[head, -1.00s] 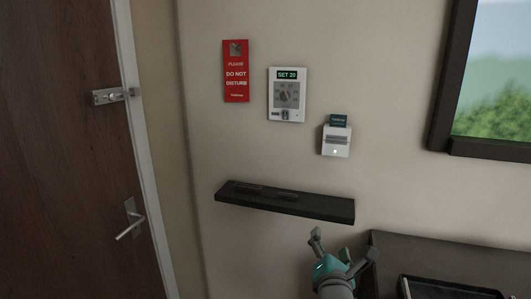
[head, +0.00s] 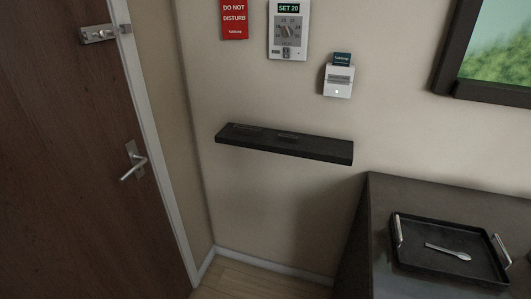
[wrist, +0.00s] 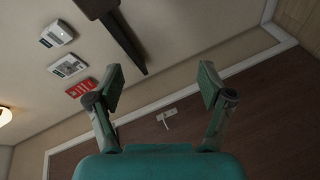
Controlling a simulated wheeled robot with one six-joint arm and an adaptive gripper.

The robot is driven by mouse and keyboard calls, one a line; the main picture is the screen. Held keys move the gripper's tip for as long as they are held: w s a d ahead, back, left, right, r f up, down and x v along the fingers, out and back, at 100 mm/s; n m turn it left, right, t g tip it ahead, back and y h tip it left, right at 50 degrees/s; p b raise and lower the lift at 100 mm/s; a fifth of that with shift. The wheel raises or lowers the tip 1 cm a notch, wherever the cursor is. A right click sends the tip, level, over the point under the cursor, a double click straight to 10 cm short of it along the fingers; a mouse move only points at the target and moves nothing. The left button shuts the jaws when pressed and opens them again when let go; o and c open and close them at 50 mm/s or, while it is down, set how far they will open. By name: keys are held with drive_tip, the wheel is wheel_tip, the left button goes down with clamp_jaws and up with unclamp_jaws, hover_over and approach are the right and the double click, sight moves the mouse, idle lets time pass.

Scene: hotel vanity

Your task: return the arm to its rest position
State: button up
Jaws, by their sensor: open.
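My gripper (wrist: 160,88) shows in the wrist view with its two fingers spread wide and nothing between them. Beyond the fingers, the wrist view is tilted and shows the wall, the dark door (wrist: 200,128) and its handle (wrist: 166,117). My gripper and arm are out of the head view.
A dark wall shelf (head: 284,143) is below a thermostat (head: 288,30), a card holder (head: 338,80) and a red door sign (head: 234,18). A dark vanity (head: 385,195) at the right bears a black tray (head: 420,268) with a spoon (head: 448,251). A brown door (head: 70,170) is at the left.

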drive_tip(key=s+d+r+m+g, duration=0.1)
drive_tip(key=s+r+m, duration=0.1)
drive_tip(key=s+m, duration=1.1)
drive_tip(key=s, duration=1.1)
drive_tip(key=shift+d+m, duration=0.15)
drive_tip(key=shift+m, duration=0.25)
drive_tip(key=shift+c, duration=0.2)
idle(0.3)
